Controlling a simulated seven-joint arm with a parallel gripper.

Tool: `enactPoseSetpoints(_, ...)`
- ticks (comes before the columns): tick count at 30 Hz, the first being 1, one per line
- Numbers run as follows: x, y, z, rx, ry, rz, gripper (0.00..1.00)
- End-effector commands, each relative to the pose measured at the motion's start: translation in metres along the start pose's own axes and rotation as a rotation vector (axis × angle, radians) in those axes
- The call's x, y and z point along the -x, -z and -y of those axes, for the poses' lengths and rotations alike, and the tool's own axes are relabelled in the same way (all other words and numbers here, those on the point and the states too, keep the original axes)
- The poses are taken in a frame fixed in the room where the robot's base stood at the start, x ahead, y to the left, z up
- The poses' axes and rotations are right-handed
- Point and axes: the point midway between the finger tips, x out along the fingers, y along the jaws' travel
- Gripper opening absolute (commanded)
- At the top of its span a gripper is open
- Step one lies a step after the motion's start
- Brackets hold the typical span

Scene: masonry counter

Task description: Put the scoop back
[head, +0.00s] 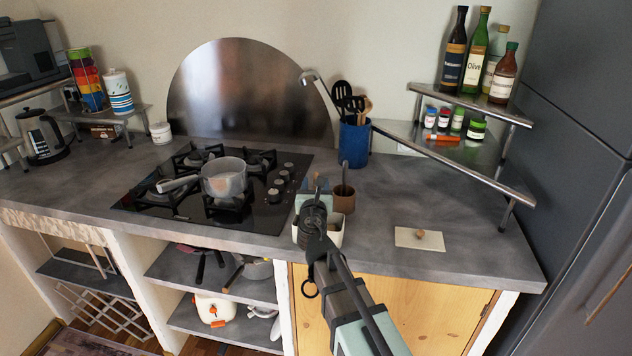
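My gripper (321,184) is over the counter, above and partly in front of a white open container (334,238). My arm hides much of that container and its inside. I cannot tell from this view whether the fingers are open or hold anything. A brown cup (343,199) stands just right of my gripper, with a thin dark handle (345,172) rising out of it. This may be the scoop, but its lower end is hidden in the cup.
A blue crock (354,145) of utensils stands behind the brown cup. A pot (224,181) sits on the black hob (140,199) to the left. A corner shelf (475,160) with jars and bottles is at right. The counter around the lid is clear.

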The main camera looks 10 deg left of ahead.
Motion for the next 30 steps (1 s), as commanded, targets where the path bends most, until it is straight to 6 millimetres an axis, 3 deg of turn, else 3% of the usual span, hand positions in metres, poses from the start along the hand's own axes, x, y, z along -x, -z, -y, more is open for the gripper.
enactPoseSetpoints(6,0.047,0.000,0.001,0.000,-0.002,0.000,0.49)
enactPoseSetpoints(12,0.078,0.000,0.000,0.000,-0.002,0.000,0.49)
enactPoseSetpoints(17,0.087,0.000,0.000,0.000,0.000,0.000,0.49)
enactPoseSetpoints(30,0.087,0.000,0.000,0.000,0.000,0.000,0.49)
